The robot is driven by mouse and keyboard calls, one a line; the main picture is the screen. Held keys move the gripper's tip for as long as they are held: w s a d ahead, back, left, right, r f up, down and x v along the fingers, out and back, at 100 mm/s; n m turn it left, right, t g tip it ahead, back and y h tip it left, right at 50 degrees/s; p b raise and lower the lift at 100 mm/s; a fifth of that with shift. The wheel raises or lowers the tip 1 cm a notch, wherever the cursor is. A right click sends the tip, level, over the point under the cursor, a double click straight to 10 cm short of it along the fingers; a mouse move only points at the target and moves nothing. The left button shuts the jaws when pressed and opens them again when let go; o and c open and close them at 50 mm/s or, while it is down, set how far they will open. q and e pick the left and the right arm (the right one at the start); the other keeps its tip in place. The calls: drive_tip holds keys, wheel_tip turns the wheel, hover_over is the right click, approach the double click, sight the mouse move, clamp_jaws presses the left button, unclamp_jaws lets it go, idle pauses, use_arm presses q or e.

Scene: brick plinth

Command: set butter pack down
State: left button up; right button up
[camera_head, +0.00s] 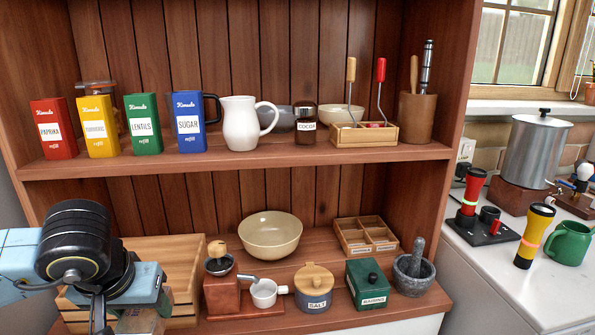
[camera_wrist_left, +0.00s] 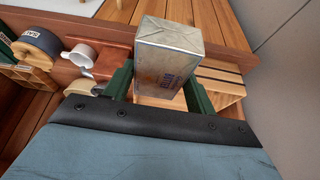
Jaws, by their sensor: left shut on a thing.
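The butter pack (camera_wrist_left: 170,52) is a silver-grey foil box with dark lettering. In the left wrist view it sits between the two green fingers of my left gripper (camera_wrist_left: 160,88), which is shut on it. The slatted wooden crate (camera_wrist_left: 222,85) shows just beside and behind the pack; I cannot tell whether they touch. In the head view my left gripper (camera_head: 140,313) is at the lower left, in front of the crate (camera_head: 184,285), and my arm hides most of the pack. My right gripper is not in view.
On the lower shelf, a coffee grinder (camera_head: 222,284), white cup (camera_head: 265,292), salt jar (camera_head: 314,288), green box (camera_head: 367,284) and mortar (camera_head: 413,272) stand right of the crate. A beige bowl (camera_head: 270,236) and divided wooden tray (camera_head: 366,236) stand behind. The upper shelf (camera_head: 240,160) holds tins and a jug.

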use_arm(q)
drive_tip(key=w+d+f+m, duration=0.1)
drive_tip(key=d+f, duration=0.2)
drive_tip(key=d, duration=0.7)
drive_tip(key=w+d+f+m, duration=0.1)
drive_tip(key=w+d+f, duration=0.1)
drive_tip(key=d, duration=0.9)
drive_tip(key=shift+f+h, duration=0.4)
drive_tip(key=shift+f, duration=0.25)
